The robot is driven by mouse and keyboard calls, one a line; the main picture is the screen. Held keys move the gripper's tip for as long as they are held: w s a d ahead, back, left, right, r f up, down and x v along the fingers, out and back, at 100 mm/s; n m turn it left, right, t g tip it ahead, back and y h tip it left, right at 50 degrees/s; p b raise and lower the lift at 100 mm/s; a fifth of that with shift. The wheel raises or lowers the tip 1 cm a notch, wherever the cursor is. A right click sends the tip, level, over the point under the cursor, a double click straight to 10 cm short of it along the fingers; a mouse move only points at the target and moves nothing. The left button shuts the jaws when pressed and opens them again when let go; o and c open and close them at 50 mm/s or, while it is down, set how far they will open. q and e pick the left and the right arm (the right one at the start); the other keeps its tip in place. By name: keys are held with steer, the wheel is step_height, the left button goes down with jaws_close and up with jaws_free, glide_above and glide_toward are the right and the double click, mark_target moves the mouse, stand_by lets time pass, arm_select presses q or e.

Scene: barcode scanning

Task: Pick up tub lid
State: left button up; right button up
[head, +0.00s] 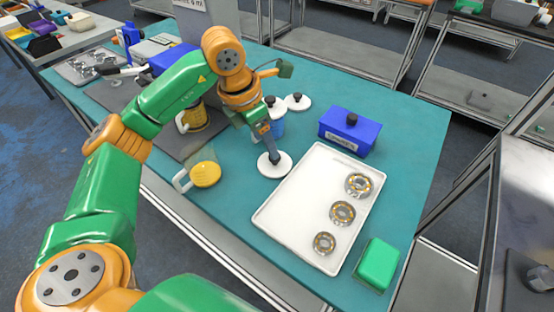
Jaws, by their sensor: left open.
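A round white lid with a black knob (282,170) lies flat on the teal table, left of the white tray. My left gripper (272,155) points down right over this lid, its open fingertips at the knob. Whether they touch the knob is too small to tell. Another white lid with a black knob (299,103) lies farther back. Beside it stands a blue tub (278,127) with a white top and dark knob, partly hidden behind my left gripper. My right gripper does not show.
The white tray (290,215) holds three bearings (342,213). A blue box with a black knob (349,132) stands behind it and a green block (377,264) at its front right. A yellow mug-like item (206,174) and a yellow container (196,119) stand to the left. The teal table (415,130) is clear at back right.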

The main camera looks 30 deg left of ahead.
arm_select(q)
steer(key=x, duration=0.2)
steer(key=p+x, duration=0.1)
steer(key=x, duration=0.2)
steer(key=shift+w+d+f+p, duration=0.25)
steer(key=shift+w+f+p, duration=0.05)
steer(key=shift+w, duration=0.1)
steer(key=shift+s+r, duration=0.1)
steer(key=shift+c, duration=1.3)
jaws_close()
